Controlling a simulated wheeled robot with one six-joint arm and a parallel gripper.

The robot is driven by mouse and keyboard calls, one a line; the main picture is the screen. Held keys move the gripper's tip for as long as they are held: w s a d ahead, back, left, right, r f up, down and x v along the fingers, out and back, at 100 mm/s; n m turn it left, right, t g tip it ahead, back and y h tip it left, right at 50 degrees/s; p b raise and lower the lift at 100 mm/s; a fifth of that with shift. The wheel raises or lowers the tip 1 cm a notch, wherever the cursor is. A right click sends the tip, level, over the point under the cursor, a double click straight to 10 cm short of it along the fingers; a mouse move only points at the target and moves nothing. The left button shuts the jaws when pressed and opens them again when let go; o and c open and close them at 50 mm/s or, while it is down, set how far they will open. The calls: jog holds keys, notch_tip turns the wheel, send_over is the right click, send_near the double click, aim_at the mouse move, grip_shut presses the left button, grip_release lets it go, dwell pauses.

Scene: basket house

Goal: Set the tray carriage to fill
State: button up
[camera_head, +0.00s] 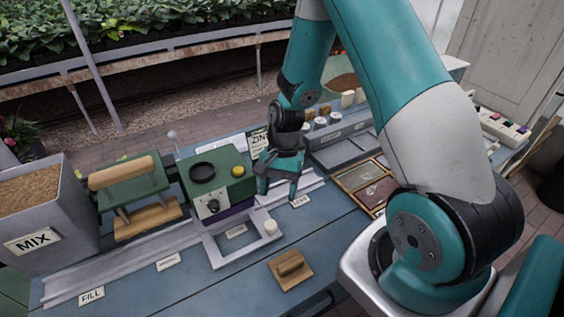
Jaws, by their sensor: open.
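The tray carriage (213,250) appears to be the grey open frame at the front of the long rail, below the green press-like unit (225,176). A pale round knob (271,228) stands at its right side. A small label (235,231) shows inside the frame, too small to read. The FILL label (91,296) lies at the far left end of the rail, well left of the carriage. My gripper (278,192) is open and empty, pointing down over the rail, above and right of the knob and apart from it. Part of the rail behind it is hidden.
A grey MIX bin (70,215) stands at the left, beside a green unit with a wooden roller (120,172). A wooden block with a handle (291,270) lies in front of the carriage.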

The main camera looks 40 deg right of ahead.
jog(key=v, duration=0.8)
jog(key=shift+r+b, duration=0.3)
jog(key=shift+d, duration=0.1)
